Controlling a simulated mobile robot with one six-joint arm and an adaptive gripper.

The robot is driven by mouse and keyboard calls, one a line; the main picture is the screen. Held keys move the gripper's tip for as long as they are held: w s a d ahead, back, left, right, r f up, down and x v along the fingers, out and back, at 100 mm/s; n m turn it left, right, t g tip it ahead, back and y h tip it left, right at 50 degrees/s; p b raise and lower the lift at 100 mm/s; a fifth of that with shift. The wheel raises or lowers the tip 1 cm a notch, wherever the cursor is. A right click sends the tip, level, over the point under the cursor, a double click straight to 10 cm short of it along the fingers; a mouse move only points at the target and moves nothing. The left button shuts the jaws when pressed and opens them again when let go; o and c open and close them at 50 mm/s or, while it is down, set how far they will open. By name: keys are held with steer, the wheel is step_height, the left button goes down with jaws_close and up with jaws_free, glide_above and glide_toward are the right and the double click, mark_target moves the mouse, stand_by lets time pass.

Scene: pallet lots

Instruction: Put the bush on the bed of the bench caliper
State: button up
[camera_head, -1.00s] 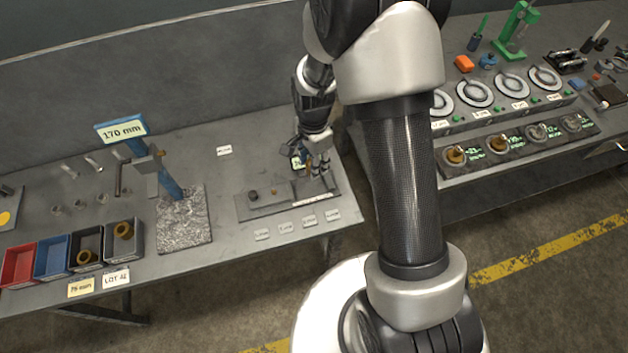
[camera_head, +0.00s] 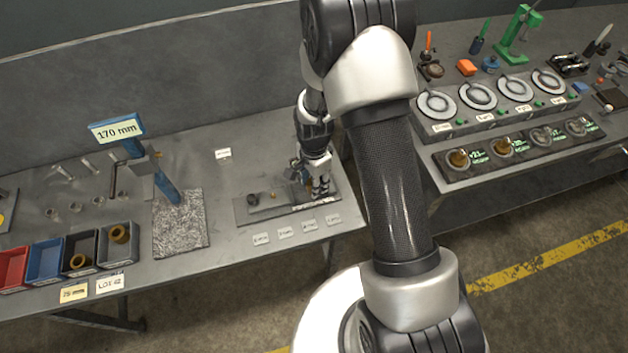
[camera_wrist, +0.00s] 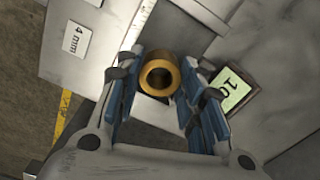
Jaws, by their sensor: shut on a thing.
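In the wrist view, the brass bush (camera_wrist: 160,76), a short ring with a round hole, sits between the blue-padded fingers of my gripper (camera_wrist: 160,84). The gripper is shut on it. In the head view, my gripper (camera_head: 319,188) is low at the right part of the bench caliper, whose flat grey bed (camera_head: 285,208) lies near the front edge of the left bench. The caliper's lit readout (camera_wrist: 234,94) shows beside the right finger in the wrist view. The bush cannot be made out in the head view. Whether it touches the bed I cannot tell.
Small white labels (camera_head: 284,232) lie in front of the caliper. A blue stand with a 170 mm sign (camera_head: 117,131) rises to its left. Red, blue and dark bins (camera_head: 44,262) stand at far left, some holding brass bushes. Another bench with dials (camera_head: 478,97) is at right.

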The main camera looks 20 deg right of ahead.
steer(key=o, duration=0.9)
step_height(320, 180, up, 23)
steer(key=s+n+t+p, duration=0.1)
steer(key=s+n+p, duration=0.2)
steer(key=n+p, duration=0.1)
steer(key=s+r+n+t, duration=0.1)
steer(key=s+r+n, duration=0.2)
steer(key=s+r, duration=0.2)
steer(key=s+r+n+t, duration=0.1)
steer(key=s+r+n, duration=0.3)
steer(key=s, duration=0.3)
steer(key=s+r+n+t, duration=0.1)
steer(key=s+r+n, duration=0.2)
steer(key=s+r, duration=0.3)
steer(key=shift+s+n+t, duration=0.25)
steer(key=shift+n+t, duration=0.05)
